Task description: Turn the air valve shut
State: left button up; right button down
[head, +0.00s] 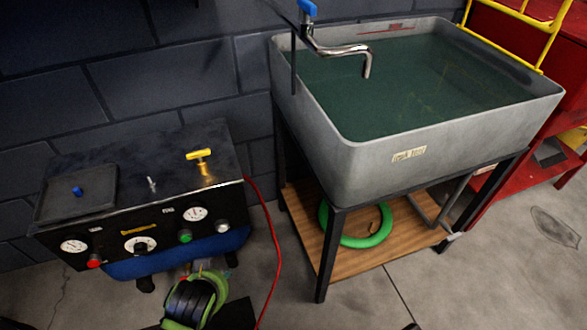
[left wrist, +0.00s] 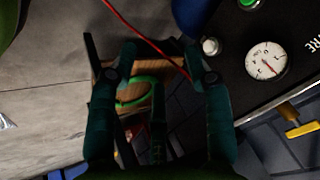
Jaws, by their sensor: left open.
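The air valve's yellow T-shaped handle (head: 200,155) stands on a brass stem on top of the black air unit (head: 140,192). In the left wrist view the yellow handle (left wrist: 300,128) shows at the right edge, partly cut off. My left gripper (left wrist: 158,76) is open and empty in that view, its two teal fingers apart. The handle is outside the fingers, to their right. In the head view, part of my green and black left arm shows low in front of the unit, and its fingertips cannot be made out. My right gripper is not in view.
A grey sink (head: 350,155) full of water, with a tap (head: 340,48), stands right of the unit. A red hose (head: 273,250) runs down beside the unit. Gauges and knobs line its front, and a small tray (head: 95,185) sits on its top left.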

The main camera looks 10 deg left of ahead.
pick_arm(q)
jog(key=w+a+r+t+y, duration=0.2)
jog(key=w+a+r+y, duration=0.1)
jog(key=w+a, duration=0.25)
jog(key=m+t+y, duration=0.5)
jog(key=m, duration=0.1)
send_near(199, 157)
jog(key=s+a+f, duration=0.1)
jog(key=a, duration=0.1)
jog(key=s+a+f, duration=0.1)
jog(key=a+f, duration=0.1)
jog(key=shift+s+f+b, duration=0.15)
jog(key=shift+f+b, duration=0.15)
jog(key=shift+w+a+r+m+t+h, duration=0.15)
jog(key=shift+w+a+r+m+t, duration=0.3)
jog(key=shift+w, duration=1.1)
jog(key=shift+w+a+r+m+t+h, duration=0.2)
jog(key=shift+w+m+t, duration=0.45)
jog(key=shift+w, duration=0.95)
jog(key=shift+w+a+r+m+t+h, duration=0.15)
jog(key=shift+w+a+r+m+t, duration=0.15)
jog(key=shift+w+m, duration=0.9)
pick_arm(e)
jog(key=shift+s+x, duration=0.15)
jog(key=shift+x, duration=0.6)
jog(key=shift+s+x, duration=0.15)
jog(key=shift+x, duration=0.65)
pick_arm(q)
jog(key=shift+w+n, duration=0.35)
jog(key=shift+n, duration=0.05)
